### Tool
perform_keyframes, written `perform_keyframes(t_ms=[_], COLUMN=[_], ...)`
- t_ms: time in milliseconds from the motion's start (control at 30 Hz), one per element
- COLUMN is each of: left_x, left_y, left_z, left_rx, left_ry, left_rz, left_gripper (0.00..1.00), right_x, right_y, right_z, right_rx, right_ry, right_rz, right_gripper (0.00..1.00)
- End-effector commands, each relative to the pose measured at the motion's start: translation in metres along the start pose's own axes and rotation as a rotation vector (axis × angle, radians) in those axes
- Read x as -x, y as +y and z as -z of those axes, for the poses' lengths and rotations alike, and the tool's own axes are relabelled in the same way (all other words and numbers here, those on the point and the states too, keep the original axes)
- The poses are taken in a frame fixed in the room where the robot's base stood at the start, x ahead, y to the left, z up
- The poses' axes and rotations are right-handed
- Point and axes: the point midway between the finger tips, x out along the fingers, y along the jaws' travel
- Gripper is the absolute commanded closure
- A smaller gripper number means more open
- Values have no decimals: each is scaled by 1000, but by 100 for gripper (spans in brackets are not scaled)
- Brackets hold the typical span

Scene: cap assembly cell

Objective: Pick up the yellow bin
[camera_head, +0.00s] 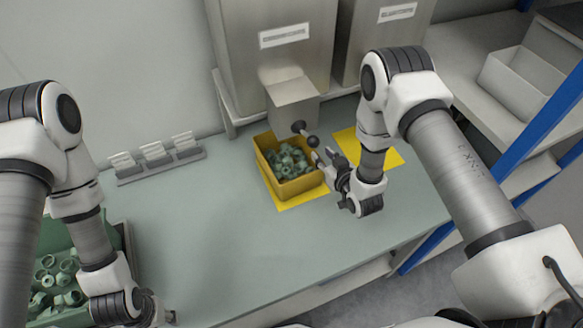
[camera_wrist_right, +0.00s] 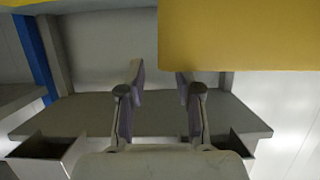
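The yellow bin (camera_head: 300,187) stands upright on a yellow mat (camera_head: 287,206) on the bench, below a metal dispenser. It holds several green caps (camera_head: 287,160). My right gripper (camera_head: 322,160) is beside the bin's right side; in the right wrist view its two fingers (camera_wrist_right: 160,80) are apart with nothing between them. The bin's yellow surface (camera_wrist_right: 240,35) fills the upper right of that view, beyond the fingers. Whether a finger touches the bin is unclear. My left gripper (camera_head: 166,316) is low at the left, by the front of the bench; its fingers are too indistinct to read.
A second yellow mat (camera_head: 392,157) lies behind my right arm. A green crate (camera_head: 115,238) with green parts is at the lower left. A small rack (camera_head: 160,166) stands at the back left. The dispenser (camera_head: 292,92) overhangs the bin's back. The middle bench is clear.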

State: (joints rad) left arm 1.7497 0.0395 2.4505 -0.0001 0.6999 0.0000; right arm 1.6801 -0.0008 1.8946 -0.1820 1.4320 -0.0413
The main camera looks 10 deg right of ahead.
Motion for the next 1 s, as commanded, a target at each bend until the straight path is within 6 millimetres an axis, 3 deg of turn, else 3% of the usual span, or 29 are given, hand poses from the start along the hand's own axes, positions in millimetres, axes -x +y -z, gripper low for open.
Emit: perform_keyframes(t_ms=[100, 233, 433, 467, 533, 567, 1000], left_x=[-18, -25, -22, -22, -22, -22, -21], left_y=[0, 0, 0, 0, 0, 0, 0], left_z=[0, 0, 0, 0, 0, 0, 0], left_rx=[0, 1, 1, 1, 1, 1, 1], left_ry=[0, 1, 1, 1, 1, 1, 1], left_rz=[0, 0, 0, 0, 0, 0, 0], left_gripper=[60, 60, 60, 60, 60, 60, 60], right_x=[-25, -41, -41, -41, -41, -41, -40], right_y=[-3, -2, -2, -2, -2, -2, -2], right_z=[-6, -3, -1, -1, -1, -1, 1], right_rx=[1, 1, 0, 0, 0, 0, 0], right_ry=[4, 2, 0, 0, 0, 0, -1], right_rz=[1, 0, 0, 0, 0, 0, 0], right_gripper=[66, 66, 66, 73, 98, 100, 100])
